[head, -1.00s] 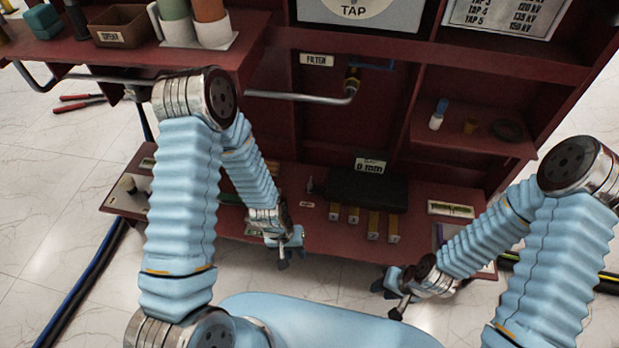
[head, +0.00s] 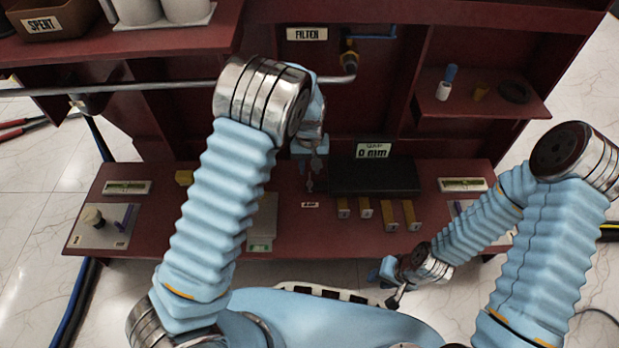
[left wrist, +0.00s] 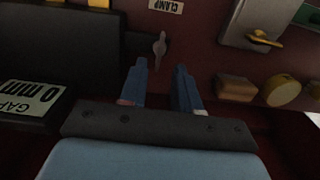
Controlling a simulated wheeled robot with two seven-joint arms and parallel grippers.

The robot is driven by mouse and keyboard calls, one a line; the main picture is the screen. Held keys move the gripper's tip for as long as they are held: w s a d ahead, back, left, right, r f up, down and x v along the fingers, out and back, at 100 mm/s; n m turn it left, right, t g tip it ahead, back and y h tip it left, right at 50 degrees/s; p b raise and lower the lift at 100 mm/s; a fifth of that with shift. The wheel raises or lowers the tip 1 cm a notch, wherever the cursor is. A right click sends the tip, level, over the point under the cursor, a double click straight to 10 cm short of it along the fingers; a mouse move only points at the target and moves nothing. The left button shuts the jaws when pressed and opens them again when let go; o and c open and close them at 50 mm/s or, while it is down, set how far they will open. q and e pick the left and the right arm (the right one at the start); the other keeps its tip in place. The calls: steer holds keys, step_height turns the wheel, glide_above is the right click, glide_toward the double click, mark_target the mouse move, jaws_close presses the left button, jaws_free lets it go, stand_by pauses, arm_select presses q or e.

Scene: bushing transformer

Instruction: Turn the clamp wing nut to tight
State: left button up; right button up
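The clamp wing nut (left wrist: 160,46) is a small grey two-winged piece on the red bench, beside the CLAMP label (left wrist: 166,5). In the left wrist view its wings run roughly along the finger direction. My left gripper (left wrist: 159,84) is open and empty; the nut shows just past its fingertips, nearer the left-hand finger in that view. In the head view the wing nut (head: 309,184) appears just below my left gripper (head: 309,165). Whether they touch cannot be told. My right gripper (head: 390,276) is low at the bench front, away from the nut; its fingers are unclear.
A black block (head: 385,178) with a 0 mm gap label (head: 373,151) stands right of the nut. Several yellow gauge pieces (head: 365,208) lie in front of it. A metal pipe (head: 170,86) and a shelf (head: 483,105) are above.

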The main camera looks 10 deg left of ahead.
mark_target(310, 182)
arm_select(q)
step_height(310, 182, down, 5)
steer(key=shift+r+b, duration=0.1)
steer(key=shift+b, duration=0.3)
steer(key=shift+c, duration=0.3)
jaws_close()
